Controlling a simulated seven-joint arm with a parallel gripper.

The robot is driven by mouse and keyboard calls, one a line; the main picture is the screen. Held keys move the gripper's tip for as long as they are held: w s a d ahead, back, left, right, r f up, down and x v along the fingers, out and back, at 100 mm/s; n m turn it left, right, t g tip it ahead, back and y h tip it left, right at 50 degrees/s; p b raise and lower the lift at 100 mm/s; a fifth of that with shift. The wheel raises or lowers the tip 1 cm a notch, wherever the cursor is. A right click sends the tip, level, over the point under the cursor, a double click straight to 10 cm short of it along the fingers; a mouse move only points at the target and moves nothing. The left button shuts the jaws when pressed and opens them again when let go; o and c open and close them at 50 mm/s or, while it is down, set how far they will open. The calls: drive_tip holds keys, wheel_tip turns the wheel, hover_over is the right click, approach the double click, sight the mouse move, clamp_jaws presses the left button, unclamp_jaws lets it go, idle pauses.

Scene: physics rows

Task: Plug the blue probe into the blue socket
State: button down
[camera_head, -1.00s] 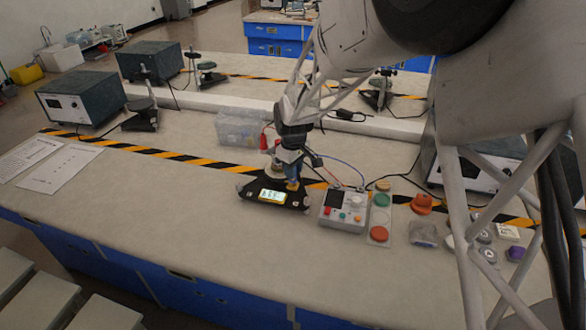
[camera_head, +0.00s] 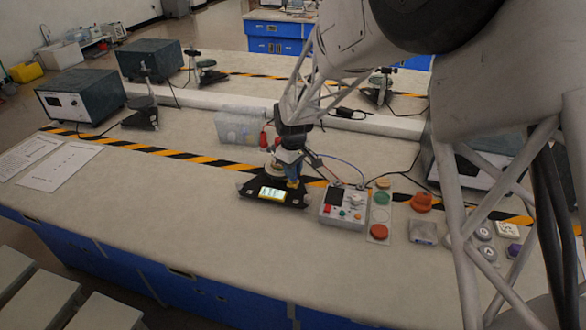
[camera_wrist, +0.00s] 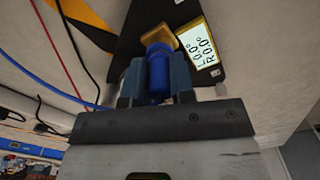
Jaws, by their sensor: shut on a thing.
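The blue probe (camera_wrist: 158,75) is between the two fingers of my gripper (camera_wrist: 157,85) in the wrist view. My gripper is shut on it. The probe's far end meets a yellow-tan piece (camera_wrist: 160,38) on a black device (camera_wrist: 130,38); whether it is seated in it cannot be told. No blue socket can be made out clearly. In the head view my gripper (camera_head: 291,172) points down at the back right part of the black device (camera_head: 250,190), which has a lit yellow-framed display (camera_head: 272,193).
A grey control box (camera_head: 342,207) stands just right of the black device, with a strip of round buttons (camera_head: 380,218) beside it. A clear bin (camera_head: 238,128) is behind. Cables run close to the gripper.

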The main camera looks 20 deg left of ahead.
drive_tip(key=shift+f, duration=0.2)
drive_tip(key=c, duration=0.6)
unclamp_jaws()
drive_tip(key=shift+c, duration=0.2)
drive_tip(key=shift+r, duration=0.2)
drive_tip(key=shift+r, duration=3.55)
drive_tip(key=shift+d+r, duration=0.1)
